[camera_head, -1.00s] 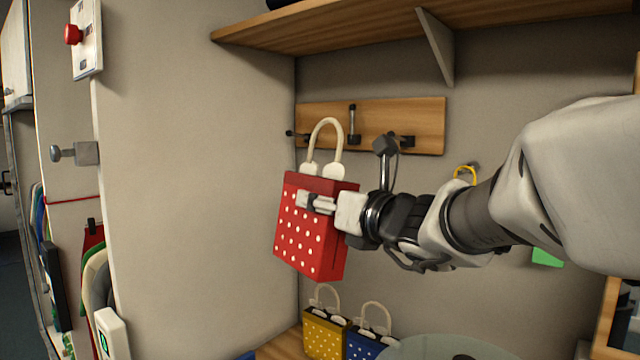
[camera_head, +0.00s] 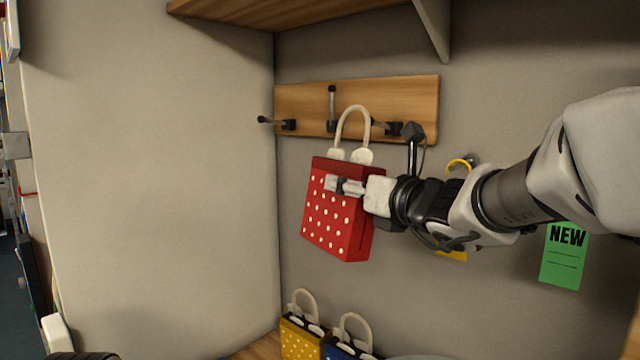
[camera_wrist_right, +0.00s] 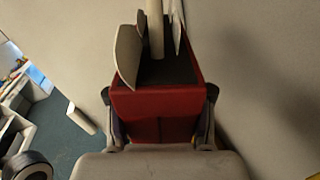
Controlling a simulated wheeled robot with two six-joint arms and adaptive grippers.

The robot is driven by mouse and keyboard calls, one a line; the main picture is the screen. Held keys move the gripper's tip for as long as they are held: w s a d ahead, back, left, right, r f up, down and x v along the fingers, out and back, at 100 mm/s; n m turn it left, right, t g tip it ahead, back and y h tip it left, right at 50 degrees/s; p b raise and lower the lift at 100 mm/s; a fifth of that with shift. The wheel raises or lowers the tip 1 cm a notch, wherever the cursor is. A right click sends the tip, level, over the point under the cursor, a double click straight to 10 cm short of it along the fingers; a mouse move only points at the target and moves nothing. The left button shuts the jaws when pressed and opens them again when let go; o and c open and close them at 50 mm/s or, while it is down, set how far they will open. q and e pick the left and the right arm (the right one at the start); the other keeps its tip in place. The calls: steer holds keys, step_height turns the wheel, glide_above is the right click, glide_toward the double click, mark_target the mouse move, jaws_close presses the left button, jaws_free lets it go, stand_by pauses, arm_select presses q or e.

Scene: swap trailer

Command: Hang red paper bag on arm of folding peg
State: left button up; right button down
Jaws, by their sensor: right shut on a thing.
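The red paper bag (camera_head: 330,218) with white dots hangs upright in my right gripper (camera_head: 345,187), which is shut on its upper side. Its cream loop handle (camera_head: 353,108) stands up in front of the wooden peg board (camera_head: 418,98). The board has a left peg (camera_head: 277,123) sticking out, a middle peg (camera_head: 332,108) folded up, and a right peg (camera_head: 390,128) partly hidden by the handle. I cannot tell whether that peg's arm passes through the loop. In the right wrist view the bag (camera_wrist_right: 160,103) sits between the fingers.
A yellow bag (camera_head: 300,338) and a blue bag (camera_head: 345,350) stand below. A wooden shelf (camera_head: 250,12) with a bracket (camera_head: 434,28) is above the board.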

steer(key=shift+w+d+r, duration=0.1)
steer(key=shift+w+d, duration=0.3)
steer(key=shift+d, duration=0.05)
steer(key=shift+w+r+p, duration=0.15)
steer(key=shift+r+p, duration=0.1)
steer(key=shift+p, duration=0.45)
steer(key=w+d+f+p, duration=0.1)
steer(key=w+d+f, duration=0.2)
steer(key=w+d, duration=0.2)
steer(key=shift+w+d, duration=0.15)
steer(key=shift+d, duration=0.1)
steer(key=shift+c, duration=1.8)
jaws_free()
